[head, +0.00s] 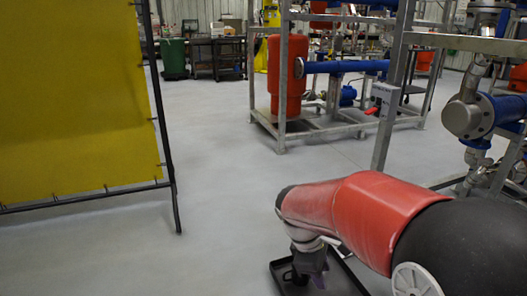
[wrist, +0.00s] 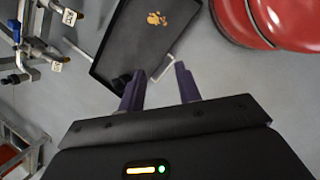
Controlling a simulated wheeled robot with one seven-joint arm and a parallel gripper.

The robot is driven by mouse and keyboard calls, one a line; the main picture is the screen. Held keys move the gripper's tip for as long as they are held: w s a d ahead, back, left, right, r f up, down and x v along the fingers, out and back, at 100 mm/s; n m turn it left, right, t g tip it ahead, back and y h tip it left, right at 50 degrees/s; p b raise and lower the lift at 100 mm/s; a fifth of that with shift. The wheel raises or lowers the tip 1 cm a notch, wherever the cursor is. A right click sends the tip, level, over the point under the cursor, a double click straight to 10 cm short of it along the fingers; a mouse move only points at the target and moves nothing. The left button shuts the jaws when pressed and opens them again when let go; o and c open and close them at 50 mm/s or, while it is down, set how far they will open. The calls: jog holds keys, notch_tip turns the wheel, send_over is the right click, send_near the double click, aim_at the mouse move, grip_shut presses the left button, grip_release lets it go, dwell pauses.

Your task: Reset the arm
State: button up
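My red and black arm reaches in from the lower right of the head view and bends down at the wrist. My gripper (head: 308,276) hangs at the bottom of that view, over or beside a black tray-like panel (head: 347,284); its fingers are partly cut off there. In the wrist view my gripper (wrist: 159,84) has two purple fingers spread apart, with grey floor and part of a pale bent rod between them. Nothing is held.
A yellow screen (head: 75,95) on a black frame stands at left. Steel skid frames (head: 282,85) with a red tank (head: 288,75) and blue pipes (head: 345,66) stand behind. A blue-flanged pipe (head: 480,115) is close at right. The floor (head: 215,170) between is clear.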

jog(key=s+d+r+m+t+y+p, duration=0.2)
jog(key=s+r+m+t+y+p, duration=0.1)
jog(key=s+r+m, duration=0.9)
jog(key=s+m+t+y, duration=0.1)
jog(key=s+t, duration=0.1)
jog(key=s, duration=0.1)
jog(key=shift+d+r+p, duration=0.15)
jog(key=shift+r+p, duration=0.2)
jog(key=shift+r, duration=0.05)
dwell(0.5)
